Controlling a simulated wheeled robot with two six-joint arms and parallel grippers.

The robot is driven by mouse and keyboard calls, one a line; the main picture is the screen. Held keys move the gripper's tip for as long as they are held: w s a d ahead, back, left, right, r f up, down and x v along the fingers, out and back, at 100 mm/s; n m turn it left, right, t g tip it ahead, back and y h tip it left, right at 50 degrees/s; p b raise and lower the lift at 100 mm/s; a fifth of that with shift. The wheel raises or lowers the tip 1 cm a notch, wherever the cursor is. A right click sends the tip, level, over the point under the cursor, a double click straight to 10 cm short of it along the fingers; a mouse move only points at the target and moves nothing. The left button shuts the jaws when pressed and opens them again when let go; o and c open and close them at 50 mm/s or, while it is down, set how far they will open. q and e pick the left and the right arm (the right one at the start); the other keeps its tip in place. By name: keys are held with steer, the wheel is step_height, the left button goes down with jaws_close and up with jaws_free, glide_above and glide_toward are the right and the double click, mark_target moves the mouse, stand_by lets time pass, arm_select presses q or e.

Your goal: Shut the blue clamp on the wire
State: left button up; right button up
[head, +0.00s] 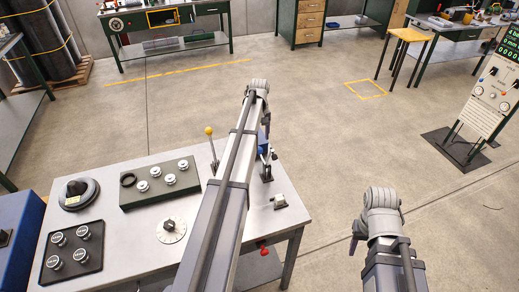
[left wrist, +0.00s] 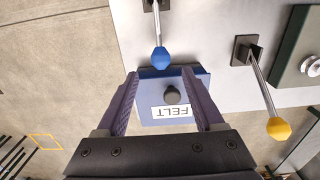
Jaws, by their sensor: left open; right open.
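The blue clamp's lever ends in a blue knob (left wrist: 160,58) in the left wrist view, just beyond my left fingertips. Its metal rod runs up to a dark mount at the picture's top. My left gripper (left wrist: 168,82) is open, with purple fingers on either side of a blue box (left wrist: 196,82) marked FELT with a dark knob; contact cannot be told. In the head view my left gripper (head: 265,119) is mostly hidden by my arm, above the bench's right side. My right gripper (head: 355,242) is partly hidden, right of the bench. I cannot make out the wire.
A yellow-knobbed lever (head: 209,131) stands on the steel bench (head: 140,236), left of my left arm; it also shows in the left wrist view (left wrist: 278,128). A green block (head: 160,184) with round knobs lies further left. Floor right of the bench is clear up to a control panel (head: 488,106).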

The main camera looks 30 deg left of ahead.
arm_select(q)
step_height(320, 180, down, 6)
steer(key=b, duration=0.5)
steer(key=shift+s+f+b, duration=0.1)
steer(key=shift+f+b, duration=0.05)
steer(key=shift+b, duration=0.2)
jaws_close()
stand_by(1.0)
